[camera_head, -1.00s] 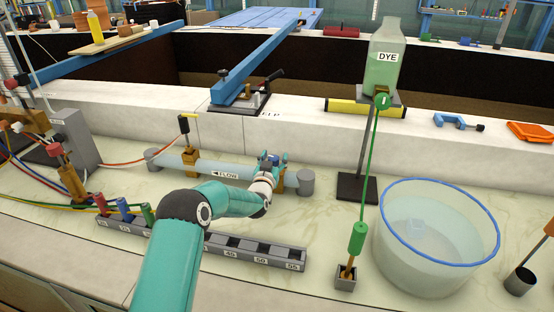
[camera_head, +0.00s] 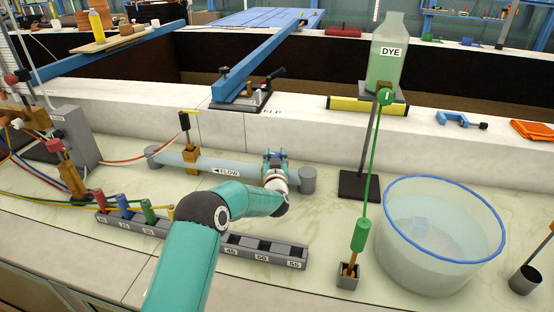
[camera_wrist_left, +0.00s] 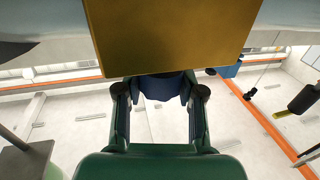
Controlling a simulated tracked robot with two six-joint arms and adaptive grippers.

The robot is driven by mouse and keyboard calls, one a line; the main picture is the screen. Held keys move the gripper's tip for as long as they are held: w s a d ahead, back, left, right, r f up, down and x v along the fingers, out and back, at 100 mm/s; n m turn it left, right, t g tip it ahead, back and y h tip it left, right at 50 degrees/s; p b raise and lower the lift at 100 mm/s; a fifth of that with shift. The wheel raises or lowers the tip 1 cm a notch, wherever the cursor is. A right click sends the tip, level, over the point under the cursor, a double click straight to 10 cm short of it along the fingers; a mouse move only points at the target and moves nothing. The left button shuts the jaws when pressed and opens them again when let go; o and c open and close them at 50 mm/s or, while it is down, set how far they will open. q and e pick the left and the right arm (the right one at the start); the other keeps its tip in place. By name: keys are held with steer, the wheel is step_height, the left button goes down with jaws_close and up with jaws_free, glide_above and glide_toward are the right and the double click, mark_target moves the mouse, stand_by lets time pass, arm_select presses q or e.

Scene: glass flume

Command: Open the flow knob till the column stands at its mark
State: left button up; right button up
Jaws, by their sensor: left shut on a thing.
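My left gripper (camera_head: 273,158) is at the right part of the glass flow tube (camera_head: 195,160), which carries a FLOW label with an arrow to the left. In the left wrist view its two fingers (camera_wrist_left: 160,95) are shut on a dark blue knob (camera_wrist_left: 158,86), one on each side. The knob sits against a brass block (camera_wrist_left: 178,35). In the head view the gripper and wrist mostly hide the knob and block. I cannot read a column level or mark in these views. My right gripper is not in view.
A dye bottle (camera_head: 388,58) on a stand and a blue-rimmed clear basin (camera_head: 480,200) are right of the arm. A grey socket rack (camera_head: 225,240) with colored plugs lies in front. A grey box (camera_head: 75,138) with cables is at left.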

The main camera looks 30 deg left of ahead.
arm_select(q)
steer(key=n+g+y, duration=0.2)
steer(key=y, duration=0.1)
steer(key=n+g+y, duration=0.1)
steer(key=n+y, duration=0.1)
steer(key=shift+w+d+r+g, duration=0.15)
steer(key=shift+d+g, duration=0.1)
steer(key=shift+g, duration=0.15)
steer(key=shift+n+g+y+b, duration=0.55)
steer(key=shift+n+g+y, duration=0.05)
steer(key=shift+g, duration=0.1)
steer(key=shift+n+g+y, duration=0.3)
steer(key=shift+n+g, duration=0.1)
steer(key=shift+g, duration=0.1)
steer(key=shift+r+g+b, duration=0.15)
steer(key=shift+g+b, duration=0.15)
steer(key=o, duration=0.8)
steer(key=shift+c, duration=0.2)
steer(key=o, duration=0.4)
steer(key=shift+a+f, duration=0.15)
steer(key=shift+f, duration=0.05)
steer(key=shift+y, duration=0.3)
